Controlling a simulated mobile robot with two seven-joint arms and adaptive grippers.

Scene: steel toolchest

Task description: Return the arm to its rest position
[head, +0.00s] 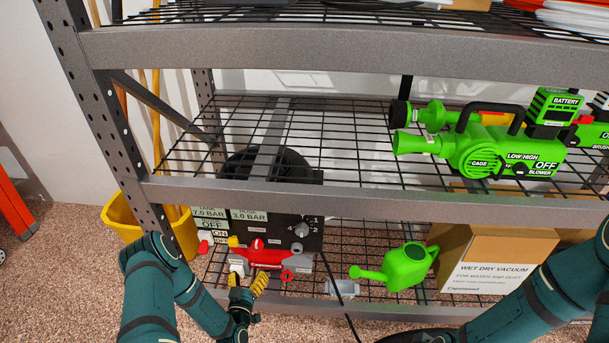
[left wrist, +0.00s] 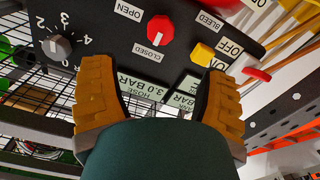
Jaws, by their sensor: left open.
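My left gripper (head: 251,284) is at the front of the lower shelf in the head view, its yellow-padded fingers pointing toward a black control panel (head: 272,226). In the left wrist view the two fingers of the left gripper (left wrist: 160,85) are spread wide with nothing held between them. The panel (left wrist: 120,50) lies beyond them, with a red knob (left wrist: 160,31), a grey dial (left wrist: 57,47) and a yellow switch (left wrist: 203,54). Whether a finger touches the panel, I cannot tell. My right arm enters the head view at lower right; its gripper is out of view.
The steel rack's middle beam (head: 380,200) runs above the left gripper. A green watering can (head: 405,266) and a cardboard vacuum box (head: 495,258) stand farther right. A yellow bucket (head: 122,222) stands left of the rack.

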